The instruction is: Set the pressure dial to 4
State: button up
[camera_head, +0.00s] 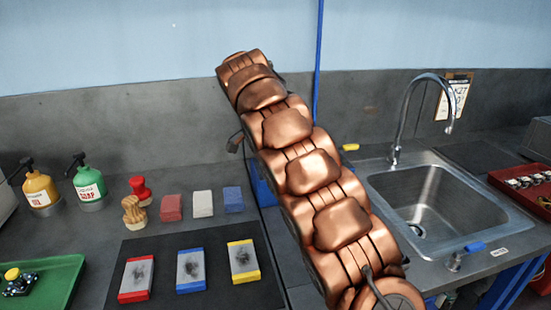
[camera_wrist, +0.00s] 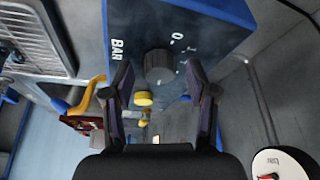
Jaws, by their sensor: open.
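The pressure dial is a dark grey round knob (camera_wrist: 159,66) on the grey face of a blue-edged box (camera_wrist: 222,8), with "BAR", a 0 and tick marks printed on that face. My gripper (camera_wrist: 160,76) is open, with one dark finger on each side of the dial in the wrist view. I cannot tell whether the fingers touch the dial. The dial's pointer and most of its scale are not readable. In the head view my arm hides the dial and gripper; only a bit of blue (camera_head: 263,188) shows beside the arm.
A small yellow knob (camera_wrist: 143,99) shows near the dial. A sink (camera_head: 435,205) with a tap (camera_head: 404,115) lies right of my arm. On the left are a dark mat (camera_head: 213,268) with coloured-edged plates, several blocks, stamps, bottles and a green tray (camera_head: 65,275).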

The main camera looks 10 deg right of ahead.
jog(key=shift+r, duration=0.1)
jog(key=shift+a+r, duration=0.3)
jog(key=shift+r, duration=0.1)
jog(key=shift+v, duration=0.85)
jog(key=s+a, duration=0.4)
jog(key=a, duration=0.7)
jog(key=shift+a, duration=0.15)
